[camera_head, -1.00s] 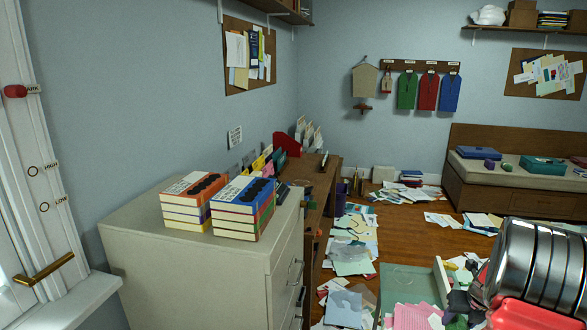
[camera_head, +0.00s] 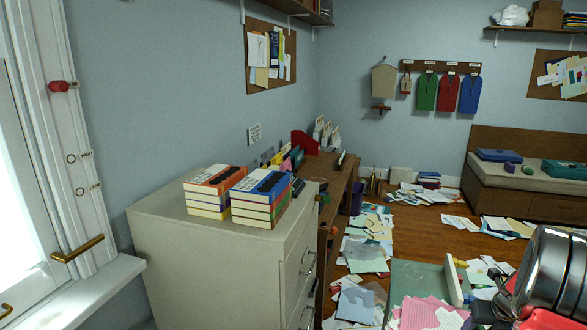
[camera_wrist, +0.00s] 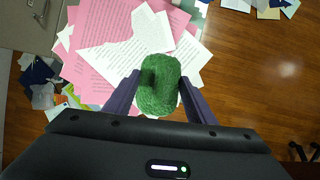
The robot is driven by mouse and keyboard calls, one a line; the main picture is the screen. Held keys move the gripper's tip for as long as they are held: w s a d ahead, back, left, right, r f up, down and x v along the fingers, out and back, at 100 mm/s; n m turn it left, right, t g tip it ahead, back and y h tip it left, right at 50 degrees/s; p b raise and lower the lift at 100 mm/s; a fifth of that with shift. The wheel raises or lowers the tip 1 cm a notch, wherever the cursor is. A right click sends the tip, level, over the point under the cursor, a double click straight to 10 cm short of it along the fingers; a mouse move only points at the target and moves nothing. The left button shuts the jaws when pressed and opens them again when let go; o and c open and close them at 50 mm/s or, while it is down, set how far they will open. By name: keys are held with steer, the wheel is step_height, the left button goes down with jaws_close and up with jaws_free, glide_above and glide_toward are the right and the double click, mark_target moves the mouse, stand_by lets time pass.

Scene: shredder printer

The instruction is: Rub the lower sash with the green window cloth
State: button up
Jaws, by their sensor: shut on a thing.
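My gripper (camera_wrist: 160,88) shows in the wrist view, shut on the green window cloth (camera_wrist: 159,84), a bunched, textured green bundle between its two fingers. It hangs over pink and white papers. In the head view the cloth and fingers are not visible; only my arm shows at the lower right. The window (camera_head: 18,185) stands at the left edge of the head view, only partly in frame. Its white frame carries a red knob (camera_head: 60,86), two small rings labelled HIGH and LOW, and a brass handle (camera_head: 78,250). The lower sash cannot be told apart clearly.
A white windowsill (camera_head: 75,292) juts out below the window. A pale drawer cabinet (camera_head: 200,260) with stacked books (camera_head: 262,197) stands beside it. A brown desk (camera_head: 338,195) is behind. Papers (camera_head: 365,250) litter the wooden floor.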

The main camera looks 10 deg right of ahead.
steer(key=n, duration=0.1)
steer(key=a+n+y, duration=0.1)
steer(key=n, duration=0.2)
steer(key=shift+s+a+f+y, duration=0.2)
steer(key=shift+s+a+y, duration=0.1)
steer(key=shift+s+a, duration=0.1)
steer(key=n, duration=0.2)
steer(key=a+n+y, duration=0.1)
steer(key=shift+s+r, duration=0.1)
steer(key=shift+s, duration=0.15)
steer(key=shift+a+r+n+y, duration=0.1)
steer(key=shift+a+n+y, duration=0.2)
steer(key=shift+n, duration=0.3)
steer(key=shift+a+n+y, duration=0.2)
steer(key=shift+n+y, duration=0.1)
steer(key=shift+n, duration=0.3)
steer(key=w+a+r+n+g, duration=0.2)
steer(key=w+a+n, duration=0.3)
steer(key=a+n, duration=0.5)
steer(key=w+a+r+n+g+h, duration=0.1)
steer(key=w+a+n+g, duration=0.3)
steer(key=a+n, duration=0.7)
steer(key=w+a+r+n+g, duration=0.2)
steer(key=w+a+n, duration=0.4)
steer(key=a, duration=1.8)
steer(key=n, duration=0.4)
steer(key=shift+a+r+n+g+h, duration=0.3)
steer(key=shift+a+g+h, duration=0.05)
steer(key=shift+g+h, duration=0.05)
